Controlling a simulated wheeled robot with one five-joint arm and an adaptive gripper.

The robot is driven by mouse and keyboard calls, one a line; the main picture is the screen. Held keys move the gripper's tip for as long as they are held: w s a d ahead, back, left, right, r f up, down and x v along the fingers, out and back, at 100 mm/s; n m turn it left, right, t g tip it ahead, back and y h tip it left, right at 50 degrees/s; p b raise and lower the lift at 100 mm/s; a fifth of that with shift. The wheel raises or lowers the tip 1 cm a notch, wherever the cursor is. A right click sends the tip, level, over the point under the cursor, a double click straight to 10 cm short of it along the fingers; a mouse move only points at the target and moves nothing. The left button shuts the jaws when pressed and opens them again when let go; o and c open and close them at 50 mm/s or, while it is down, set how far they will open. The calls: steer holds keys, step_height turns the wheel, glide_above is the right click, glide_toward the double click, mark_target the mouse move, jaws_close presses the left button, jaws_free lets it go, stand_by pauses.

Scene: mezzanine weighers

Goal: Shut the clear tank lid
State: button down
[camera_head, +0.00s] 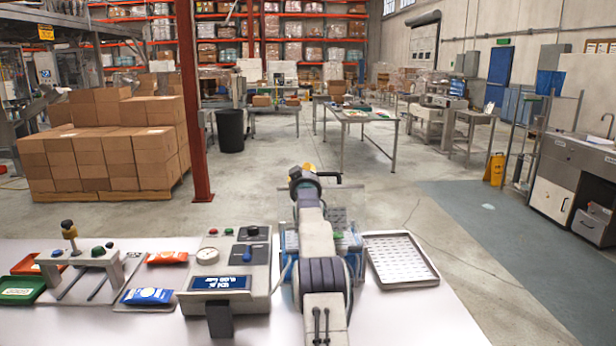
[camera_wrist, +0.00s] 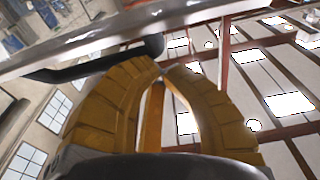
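The clear tank lid (camera_head: 352,204) stands raised at the back of the blue-edged tank (camera_head: 290,241), faint and see-through in the head view. My arm hides the tank's middle and much of the lid. My gripper (camera_head: 309,167) is at the lid's upper edge, pointing away from me. In the wrist view my yellow gripper fingers (camera_wrist: 162,68) come together at their tips, with nothing seen between them. A pale bar, seemingly the lid's edge (camera_wrist: 85,47), crosses just beyond the tips, with a dark curved bar beside it. I cannot tell whether they touch.
A grey control panel (camera_head: 247,255) with a gauge and display stands left of the tank. A perforated metal tray (camera_head: 398,259) lies to its right. Colored packets (camera_head: 147,297) and a small stand (camera_head: 85,258) are at the far left. The white table's front right is clear.

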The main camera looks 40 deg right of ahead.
steer(key=shift+w+d+f+p, duration=0.4)
steer(key=shift+w+d+p, duration=0.4)
steer(key=shift+p, duration=1.5)
steer(key=shift+w+d+f+p, duration=0.25)
steer(key=shift+w+f+p, duration=0.25)
steer(key=shift+p, duration=0.65)
